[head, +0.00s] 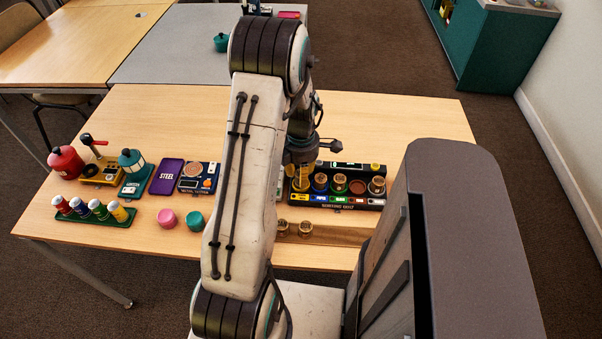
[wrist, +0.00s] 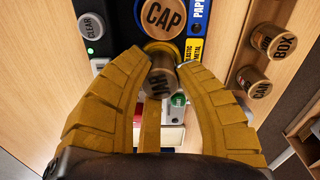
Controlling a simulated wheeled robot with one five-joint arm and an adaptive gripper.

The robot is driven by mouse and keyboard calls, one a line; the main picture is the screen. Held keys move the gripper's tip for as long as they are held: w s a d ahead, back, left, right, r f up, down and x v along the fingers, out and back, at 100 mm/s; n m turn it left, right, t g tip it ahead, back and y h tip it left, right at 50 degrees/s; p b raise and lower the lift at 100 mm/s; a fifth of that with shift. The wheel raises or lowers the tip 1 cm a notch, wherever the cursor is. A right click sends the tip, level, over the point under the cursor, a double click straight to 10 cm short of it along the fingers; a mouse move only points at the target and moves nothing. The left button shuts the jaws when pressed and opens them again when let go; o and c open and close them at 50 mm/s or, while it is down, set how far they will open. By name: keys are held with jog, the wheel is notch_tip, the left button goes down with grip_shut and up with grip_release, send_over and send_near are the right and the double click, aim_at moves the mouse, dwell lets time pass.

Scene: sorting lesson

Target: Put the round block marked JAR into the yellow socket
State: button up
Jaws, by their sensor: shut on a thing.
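My gripper (wrist: 163,66) has its two tan fingers closed on the sides of the round block marked JAR (wrist: 157,84), whose lettering appears upside down in the wrist view. The yellow socket (wrist: 158,46) shows as a yellow ring just beyond the block, partly covered by it. I cannot tell whether the block's lower end is inside the ring or above it. In the head view my arm covers much of the gripper, which is over the left end of the dark sorting unit (head: 334,207).
The CAP block (wrist: 164,14) sits beside the yellow socket. Loose BOX (wrist: 272,41) and CAN (wrist: 254,82) blocks stand on the table in front of the unit. A CLEAR button (wrist: 91,25) is nearby. Pink (head: 167,219) and teal pieces stand left of my arm.

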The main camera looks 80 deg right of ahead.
jog(key=shift+f+b, duration=0.4)
jog(key=shift+f, duration=0.15)
jog(key=o, duration=0.5)
jog(key=shift+o, duration=0.2)
jog(key=shift+r, duration=0.15)
jog(key=shift+r+p, duration=3.8)
jog(key=shift+r, duration=1.6)
jog(key=shift+r+p, duration=2.1)
jog(key=shift+r, duration=0.9)
